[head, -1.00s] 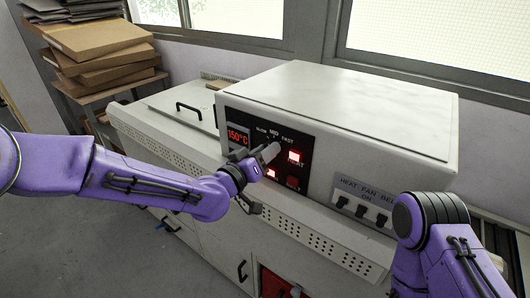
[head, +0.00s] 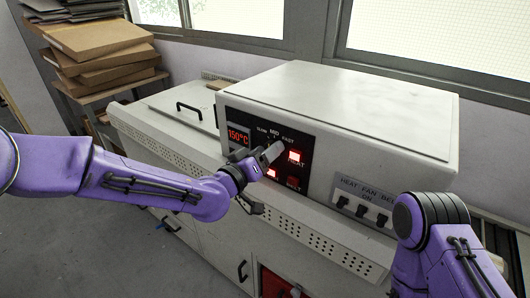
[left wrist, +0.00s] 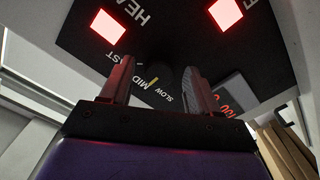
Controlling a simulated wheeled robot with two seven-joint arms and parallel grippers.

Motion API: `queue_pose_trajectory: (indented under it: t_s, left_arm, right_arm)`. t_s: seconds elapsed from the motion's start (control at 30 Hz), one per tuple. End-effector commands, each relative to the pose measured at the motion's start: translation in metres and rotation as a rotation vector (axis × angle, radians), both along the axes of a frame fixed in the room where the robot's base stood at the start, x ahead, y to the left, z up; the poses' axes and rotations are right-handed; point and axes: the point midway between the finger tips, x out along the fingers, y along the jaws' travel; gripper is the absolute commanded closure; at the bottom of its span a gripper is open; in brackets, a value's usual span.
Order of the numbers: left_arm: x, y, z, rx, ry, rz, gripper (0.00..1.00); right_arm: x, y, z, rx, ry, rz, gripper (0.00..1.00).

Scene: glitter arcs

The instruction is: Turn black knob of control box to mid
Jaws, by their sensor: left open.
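The control box (head: 370,110) is a large pale box with a black front panel marked SLOW, MID and FAST. In the left wrist view the black knob (left wrist: 160,68) is a dark round shape between the fingers of my left gripper (left wrist: 157,85). The fingers stand apart on either side of it; whether they touch it is unclear. A small yellowish mark shows by the knob near MID; I cannot tell whether it is on the knob or the panel. In the head view my left gripper (head: 262,157) is at the panel and hides the knob. My right gripper is out of view.
The panel has a red 150°C display (head: 238,136) and lit red buttons, one marked HEAT (head: 295,156). Several switches (head: 361,209) sit to the right. My right arm is in front of the box's right end. Cardboard boxes (head: 98,45) are stacked at the left.

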Motion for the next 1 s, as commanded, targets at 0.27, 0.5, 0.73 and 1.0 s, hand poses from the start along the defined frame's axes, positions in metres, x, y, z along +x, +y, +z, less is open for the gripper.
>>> queue_pose_trajectory:
  t_s: [0.27,0.5,0.73,1.0]
  left_arm:
    - [-0.029,0.022,-0.003,-0.002,-0.002,0.001,0.39]
    - [-0.072,0.054,-0.002,-0.002,-0.001,0.002,0.39]
    - [-0.086,0.063,0.0,0.0,0.0,0.0,0.39]
    - [-0.083,0.067,0.001,-0.025,0.007,0.028,0.39]
  right_arm:
    - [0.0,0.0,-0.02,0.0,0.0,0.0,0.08]
    - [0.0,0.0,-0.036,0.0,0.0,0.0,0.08]
    - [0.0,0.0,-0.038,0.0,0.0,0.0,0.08]
    - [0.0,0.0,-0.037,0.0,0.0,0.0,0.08]
